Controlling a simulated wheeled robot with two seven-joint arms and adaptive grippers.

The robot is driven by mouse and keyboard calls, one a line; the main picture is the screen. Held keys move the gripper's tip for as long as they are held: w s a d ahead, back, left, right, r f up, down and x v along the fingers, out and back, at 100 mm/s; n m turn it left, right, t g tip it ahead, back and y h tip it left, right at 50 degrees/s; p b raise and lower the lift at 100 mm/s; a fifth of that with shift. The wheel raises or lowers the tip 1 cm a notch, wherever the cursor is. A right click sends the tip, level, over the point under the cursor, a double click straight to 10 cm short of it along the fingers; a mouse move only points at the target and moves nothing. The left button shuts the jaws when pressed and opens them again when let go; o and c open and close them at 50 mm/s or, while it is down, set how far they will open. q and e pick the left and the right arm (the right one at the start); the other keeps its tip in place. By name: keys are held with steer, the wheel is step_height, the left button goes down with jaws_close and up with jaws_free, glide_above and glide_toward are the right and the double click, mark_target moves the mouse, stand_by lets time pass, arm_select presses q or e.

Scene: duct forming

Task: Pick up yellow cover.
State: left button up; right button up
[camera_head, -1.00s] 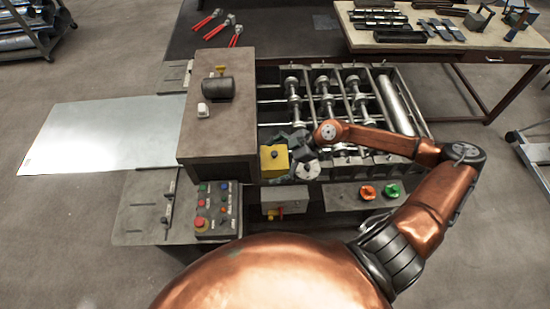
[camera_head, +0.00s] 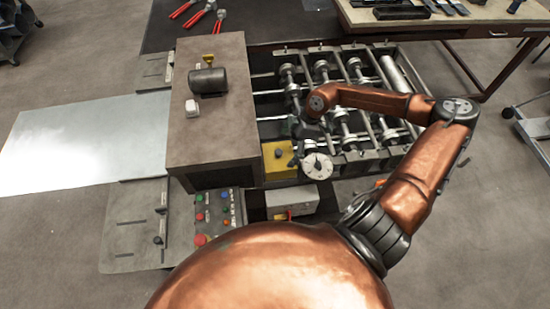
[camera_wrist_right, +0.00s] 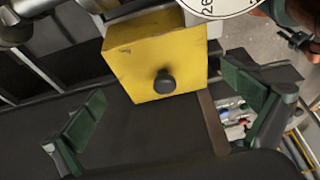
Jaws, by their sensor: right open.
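The yellow cover (camera_head: 279,161) is a small box-like piece at the front of the roller machine, beside the white round dial (camera_head: 317,166). In the right wrist view the yellow cover (camera_wrist_right: 156,57) shows a face with a black knob (camera_wrist_right: 165,81). My left gripper is not in view.
The machine's metal rollers (camera_head: 325,95) lie right behind the cover. A brown housing (camera_head: 210,130) stands to its left, with a button panel (camera_head: 217,215) in front. A grey box (camera_head: 292,202) sits below. A metal sheet (camera_head: 85,140) extends left.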

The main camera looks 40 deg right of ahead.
mark_target(278, 159)
steer(key=shift+w+f, duration=0.1)
steer(key=shift+f, duration=0.35)
steer(key=shift+x, duration=0.8)
steer(key=shift+p+x, duration=0.7)
steer(key=shift+x, duration=2.05)
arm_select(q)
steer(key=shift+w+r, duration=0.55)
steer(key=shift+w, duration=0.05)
arm_select(e)
steer(key=shift+a, duration=0.15)
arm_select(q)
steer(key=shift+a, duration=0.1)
arm_select(e)
steer(key=shift+c, duration=0.3)
steer(key=c, duration=1.1)
steer(key=shift+r, duration=0.1)
